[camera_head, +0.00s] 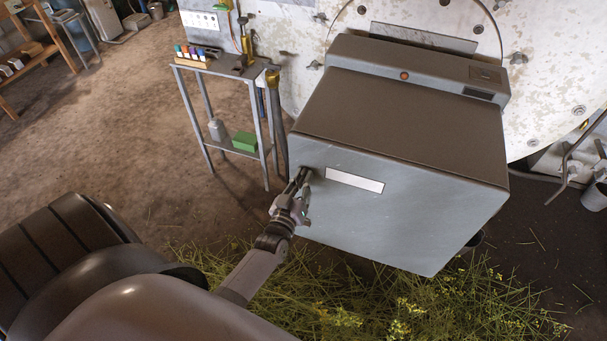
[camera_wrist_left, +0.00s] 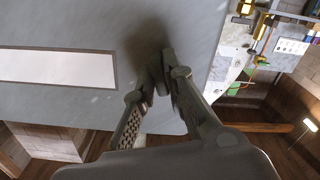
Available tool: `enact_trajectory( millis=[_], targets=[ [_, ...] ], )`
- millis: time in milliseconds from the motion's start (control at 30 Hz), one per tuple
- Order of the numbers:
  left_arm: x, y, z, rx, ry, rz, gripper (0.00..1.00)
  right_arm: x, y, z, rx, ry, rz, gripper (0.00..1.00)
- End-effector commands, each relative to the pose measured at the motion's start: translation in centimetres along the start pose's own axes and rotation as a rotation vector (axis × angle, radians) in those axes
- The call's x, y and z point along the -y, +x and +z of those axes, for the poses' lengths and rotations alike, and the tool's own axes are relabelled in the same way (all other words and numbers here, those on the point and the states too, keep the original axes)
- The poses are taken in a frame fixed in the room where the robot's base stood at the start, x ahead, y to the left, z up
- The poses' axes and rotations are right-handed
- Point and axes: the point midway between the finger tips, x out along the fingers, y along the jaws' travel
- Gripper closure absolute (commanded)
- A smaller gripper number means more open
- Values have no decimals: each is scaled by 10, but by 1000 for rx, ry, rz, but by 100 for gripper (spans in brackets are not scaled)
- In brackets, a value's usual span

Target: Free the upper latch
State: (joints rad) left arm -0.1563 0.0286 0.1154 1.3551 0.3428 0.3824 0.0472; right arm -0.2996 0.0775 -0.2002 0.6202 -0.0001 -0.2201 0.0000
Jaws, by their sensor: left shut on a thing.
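A grey box-shaped cabinet (camera_head: 400,215) with a blank white label (camera_head: 355,180) fills the middle of the head view. My left gripper (camera_head: 303,175) is at the upper left part of its front face, left of the label. In the left wrist view the fingers (camera_wrist_left: 160,78) are closed together against the grey face, shut on a small dark part, which I take to be the upper latch. The fingers and their shadow hide most of it, so I cannot tell its position. My right gripper is not in view.
A narrow metal stand (camera_head: 222,72) with small bottles on top and a green box (camera_head: 245,141) below stands left of the cabinet. Cut herbs (camera_head: 400,305) lie on the floor under the cabinet. A large pale round plate (camera_head: 545,60) is behind it. The floor at left is open.

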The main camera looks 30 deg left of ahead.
Motion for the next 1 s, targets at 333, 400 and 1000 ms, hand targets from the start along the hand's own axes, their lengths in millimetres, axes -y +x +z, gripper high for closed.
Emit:
enact_trajectory(
  millis=[333,400,1000],
  targets=[
    [0,0,0,1,249,-1,100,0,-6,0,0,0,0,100],
    [0,0,0,2,282,-1,100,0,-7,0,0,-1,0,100],
    [0,0,1,2,378,0,100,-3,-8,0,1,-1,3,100]
  ],
)
